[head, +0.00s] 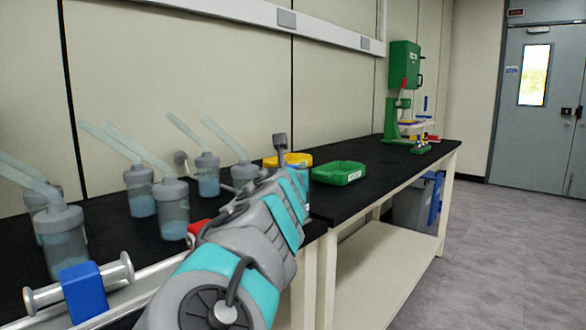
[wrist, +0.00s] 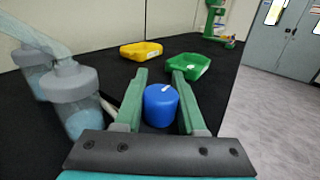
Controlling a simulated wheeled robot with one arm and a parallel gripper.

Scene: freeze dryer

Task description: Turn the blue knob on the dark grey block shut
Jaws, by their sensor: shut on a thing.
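The blue knob (wrist: 161,106) stands between the two green fingers of my gripper (wrist: 159,76) in the wrist view. It is a round cap with a short white mark on top, and the mark slants up to the right. My gripper is shut on the knob, with one finger on each side. The dark grey block under it cannot be made out against the black bench. In the head view my arm reaches over the bench to my gripper (head: 281,150) and hides most of the knob's surroundings.
Several lidded flasks with slanted tubes, one of them (head: 66,240) near, stand left of my arm. A yellow tray (wrist: 141,50) and a green tray (wrist: 188,66) lie beyond my gripper. A green press (head: 392,118) stands farther along the bench. Floor at right is clear.

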